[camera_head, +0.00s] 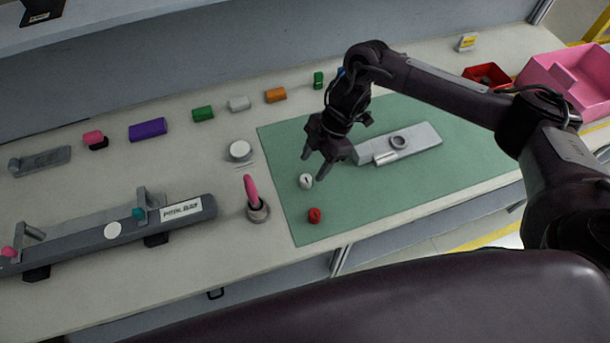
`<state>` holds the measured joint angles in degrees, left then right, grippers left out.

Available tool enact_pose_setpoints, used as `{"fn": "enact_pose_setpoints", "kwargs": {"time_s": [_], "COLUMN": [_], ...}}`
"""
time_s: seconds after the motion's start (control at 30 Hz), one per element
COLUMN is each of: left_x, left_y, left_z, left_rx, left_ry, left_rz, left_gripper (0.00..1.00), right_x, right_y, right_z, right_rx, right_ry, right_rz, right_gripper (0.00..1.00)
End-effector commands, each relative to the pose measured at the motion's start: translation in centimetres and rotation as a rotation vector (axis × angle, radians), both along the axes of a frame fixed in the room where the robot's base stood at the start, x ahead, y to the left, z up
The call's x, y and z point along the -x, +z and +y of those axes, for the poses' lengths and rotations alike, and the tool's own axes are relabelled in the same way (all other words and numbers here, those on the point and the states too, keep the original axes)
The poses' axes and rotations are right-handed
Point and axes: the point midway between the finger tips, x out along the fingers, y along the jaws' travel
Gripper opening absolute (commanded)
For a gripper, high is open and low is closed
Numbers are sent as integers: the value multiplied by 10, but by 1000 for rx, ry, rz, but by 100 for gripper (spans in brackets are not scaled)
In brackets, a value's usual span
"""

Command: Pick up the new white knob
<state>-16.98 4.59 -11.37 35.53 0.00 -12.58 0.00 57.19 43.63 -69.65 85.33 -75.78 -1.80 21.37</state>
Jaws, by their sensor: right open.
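The white knob (306,181) lies on the green mat (345,211), near the mat's left side. My right gripper (313,168) points down over the mat with its fingers apart. Its fingertips show just above and around the white knob in the picture; I cannot tell whether they touch it. A red knob (314,215) lies on the mat in front of the white one. The grey dashboard module (420,141) with a round dial (398,142) lies on the mat to the right of the gripper. My left gripper is not in view.
A pink-handled tool (251,189) stands in a round holder left of the mat. A long dark fixture (75,246) lies at the left. Several coloured blocks line the back. A red bin (487,74) and a pink bin (565,78) stand at the right.

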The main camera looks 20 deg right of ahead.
Motion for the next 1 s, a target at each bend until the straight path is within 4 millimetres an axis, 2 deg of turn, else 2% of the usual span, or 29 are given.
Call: {"fn": "enact_pose_setpoints", "kwargs": {"time_s": [0.03, 0.1, 0.2, 0.3, 0.4, 0.5, 0.6, 0.9, 0.97, 1.0], "left_x": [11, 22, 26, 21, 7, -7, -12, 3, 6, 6], "left_y": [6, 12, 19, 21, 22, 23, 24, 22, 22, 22], "left_z": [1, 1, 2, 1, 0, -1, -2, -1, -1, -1], "left_rx": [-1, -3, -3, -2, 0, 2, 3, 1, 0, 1], "left_ry": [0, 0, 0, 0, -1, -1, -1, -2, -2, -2], "left_rz": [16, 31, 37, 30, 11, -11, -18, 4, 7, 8], "left_gripper": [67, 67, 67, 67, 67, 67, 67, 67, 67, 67], "right_x": [2, 4, 6, 6, 6, 6, 6, 6, 6, 6], "right_y": [-3, -11, -27, -39, -45, -46, -46, -46, -46, -46], "right_z": [2, 5, 11, 15, 17, 17, 17, 17, 17, 17], "right_rx": [2, 2, 1, 0, 1, 1, 1, 1, 0, 0], "right_ry": [-1, 0, 0, -1, 1, 1, 1, 1, 0, 0], "right_rz": [3, 4, 4, 1, -1, -1, -1, -1, -2, -2], "right_gripper": [52, 52, 52, 52, 52, 52, 52, 13, 5, 4]}}
